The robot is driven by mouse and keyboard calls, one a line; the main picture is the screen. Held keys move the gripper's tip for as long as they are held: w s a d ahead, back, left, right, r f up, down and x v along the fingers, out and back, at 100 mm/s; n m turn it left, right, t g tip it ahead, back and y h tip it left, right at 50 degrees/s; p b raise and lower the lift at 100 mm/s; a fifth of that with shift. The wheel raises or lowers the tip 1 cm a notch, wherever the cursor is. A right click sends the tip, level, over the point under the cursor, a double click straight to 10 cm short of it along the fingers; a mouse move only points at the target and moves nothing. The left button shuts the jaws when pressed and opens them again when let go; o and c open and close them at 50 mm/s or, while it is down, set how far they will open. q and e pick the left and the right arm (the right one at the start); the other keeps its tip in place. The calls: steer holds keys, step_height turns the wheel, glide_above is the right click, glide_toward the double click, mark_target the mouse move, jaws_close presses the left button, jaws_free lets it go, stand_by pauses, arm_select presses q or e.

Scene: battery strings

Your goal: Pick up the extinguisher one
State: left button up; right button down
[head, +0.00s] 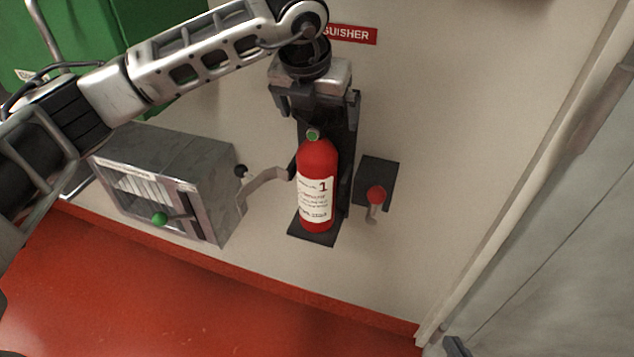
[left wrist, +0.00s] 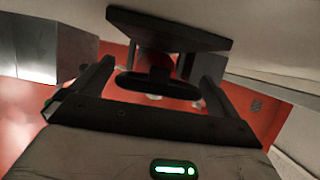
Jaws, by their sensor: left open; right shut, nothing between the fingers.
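The red fire extinguisher (head: 317,185) stands upright on a dark wall bracket (head: 312,238). The extinguisher's upper part is partly in shadow. My right gripper is in neither view.
A door (head: 550,230) stands at right. The red floor (head: 200,300) looks clear.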

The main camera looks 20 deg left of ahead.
arm_select(q)
steer(key=shift+w+f, duration=0.25)
steer(key=shift+f, duration=0.45)
steer(key=c, duration=1.8)
steer(key=shift+w+r, duration=0.15)
steer(key=shift+r, duration=0.15)
steer(key=shift+c, duration=0.7)
steer(key=shift+r, duration=0.1)
